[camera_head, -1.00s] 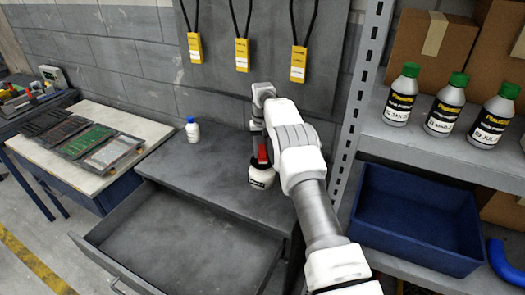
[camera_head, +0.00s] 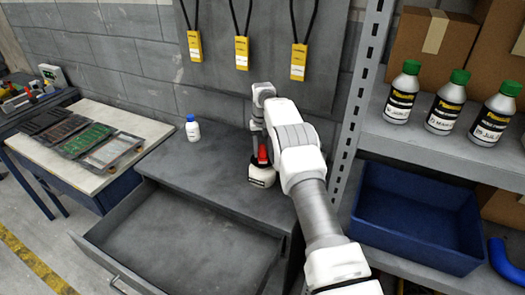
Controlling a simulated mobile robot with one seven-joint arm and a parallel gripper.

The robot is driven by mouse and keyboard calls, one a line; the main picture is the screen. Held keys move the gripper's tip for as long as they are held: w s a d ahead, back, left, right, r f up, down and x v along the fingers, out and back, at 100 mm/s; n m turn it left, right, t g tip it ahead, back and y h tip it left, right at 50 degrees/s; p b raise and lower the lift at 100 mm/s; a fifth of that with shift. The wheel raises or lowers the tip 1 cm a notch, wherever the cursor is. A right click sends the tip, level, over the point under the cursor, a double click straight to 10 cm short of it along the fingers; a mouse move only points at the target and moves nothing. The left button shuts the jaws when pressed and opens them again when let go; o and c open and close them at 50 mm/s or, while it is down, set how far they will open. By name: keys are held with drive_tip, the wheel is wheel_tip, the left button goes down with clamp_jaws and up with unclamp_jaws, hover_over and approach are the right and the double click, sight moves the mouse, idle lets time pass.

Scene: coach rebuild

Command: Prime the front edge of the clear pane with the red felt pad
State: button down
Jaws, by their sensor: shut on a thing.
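My gripper (camera_head: 258,146) is over the grey workbench, pointing down and partly hidden by my own arm. It is shut on a small red piece, which looks like the red felt pad (camera_head: 262,155). The red piece is right at the top of a squat white container with a dark label (camera_head: 262,175); I cannot tell whether it touches it or is inside its mouth. On the pale table at left lies a row of flat framed panels; the greyish one at its right end looks like the clear pane (camera_head: 112,151).
A small white bottle with a blue cap (camera_head: 192,129) stands on the grey workbench (camera_head: 215,160), whose drawer (camera_head: 180,240) is pulled out. At right, a shelf post (camera_head: 352,125), green-capped bottles (camera_head: 445,107) and a blue bin (camera_head: 415,220) stand near my arm.

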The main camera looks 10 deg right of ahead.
sight(263, 148)
drive_tip(key=shift+f+b, duration=0.35)
drive_tip(key=shift+f, duration=0.35)
idle(0.4)
idle(0.5)
drive_tip(key=shift+r+p, duration=2.15)
drive_tip(key=shift+r, duration=1.45)
drive_tip(key=shift+f, duration=0.1)
